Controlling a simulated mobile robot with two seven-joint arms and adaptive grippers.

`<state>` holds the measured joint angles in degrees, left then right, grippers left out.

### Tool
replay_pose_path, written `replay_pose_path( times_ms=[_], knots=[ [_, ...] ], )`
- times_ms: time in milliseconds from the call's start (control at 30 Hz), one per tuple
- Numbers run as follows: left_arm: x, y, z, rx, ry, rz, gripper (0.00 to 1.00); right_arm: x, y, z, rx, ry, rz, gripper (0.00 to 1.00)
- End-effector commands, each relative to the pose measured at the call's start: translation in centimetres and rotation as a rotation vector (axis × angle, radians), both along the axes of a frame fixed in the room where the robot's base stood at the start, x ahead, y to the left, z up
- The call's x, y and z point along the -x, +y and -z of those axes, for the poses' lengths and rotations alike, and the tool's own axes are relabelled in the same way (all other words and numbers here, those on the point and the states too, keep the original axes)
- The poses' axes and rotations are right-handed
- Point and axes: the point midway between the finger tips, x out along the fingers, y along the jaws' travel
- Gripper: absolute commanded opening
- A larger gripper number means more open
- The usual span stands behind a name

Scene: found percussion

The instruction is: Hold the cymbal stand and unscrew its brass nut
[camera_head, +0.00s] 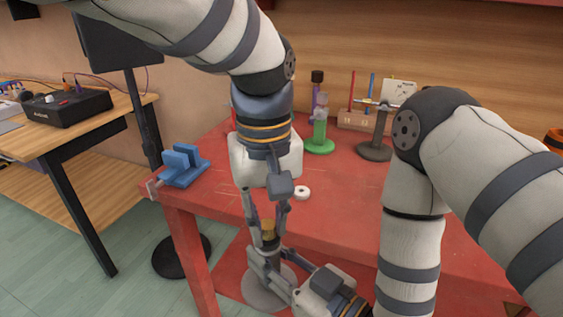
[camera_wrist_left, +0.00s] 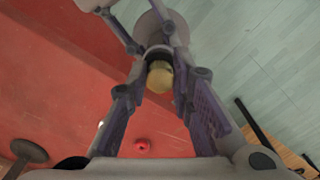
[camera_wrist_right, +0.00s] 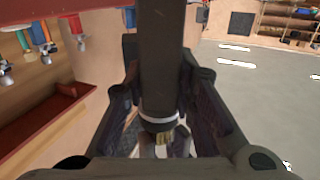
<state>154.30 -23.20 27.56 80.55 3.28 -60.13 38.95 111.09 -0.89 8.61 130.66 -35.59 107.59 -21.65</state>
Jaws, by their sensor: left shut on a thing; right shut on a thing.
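The brass nut (camera_head: 268,229) sits at the top of the cymbal stand, beside the red table's front edge. My left gripper (camera_head: 267,222) comes down from above with its fingers shut on the nut, which shows between them in the left wrist view (camera_wrist_left: 160,77). My right gripper (camera_head: 271,257) comes in from the lower right, just below the nut. It is shut on the stand's dark tube (camera_wrist_right: 162,62), which runs between its fingers in the right wrist view. The stand's grey round base (camera_head: 262,293) is partly hidden behind my right gripper.
The red table (camera_head: 340,220) carries a white ring (camera_head: 302,192), a blue vise (camera_head: 184,165) at its left corner, a green-based holder (camera_head: 319,143) and a dark small stand (camera_head: 375,150). A wooden desk with a black box (camera_head: 66,106) stands at left.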

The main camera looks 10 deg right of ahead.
Motion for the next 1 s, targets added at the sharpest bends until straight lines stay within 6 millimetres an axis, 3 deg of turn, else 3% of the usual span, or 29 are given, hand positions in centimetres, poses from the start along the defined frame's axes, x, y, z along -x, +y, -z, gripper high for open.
replay_pose_path(
  times_ms=[100,200,333,1000],
  knots=[
    [-0.18,-0.16,-0.13,-0.010,-0.016,-0.386,0.00,0.11,0.00,-0.10,0.000,-0.001,-0.002,0.00],
    [-0.21,-0.28,-0.11,-0.011,-0.016,-0.666,0.00,0.10,-0.03,-0.05,0.001,-0.001,-0.001,0.00],
    [-0.21,-0.35,-0.05,-0.012,-0.013,-0.891,0.00,0.09,-0.07,-0.01,0.002,0.001,0.001,0.00],
    [-0.18,-0.31,-0.05,-0.014,-0.011,-0.947,0.00,-0.01,-0.11,-0.05,0.001,-0.001,0.003,0.00]
  ],
)
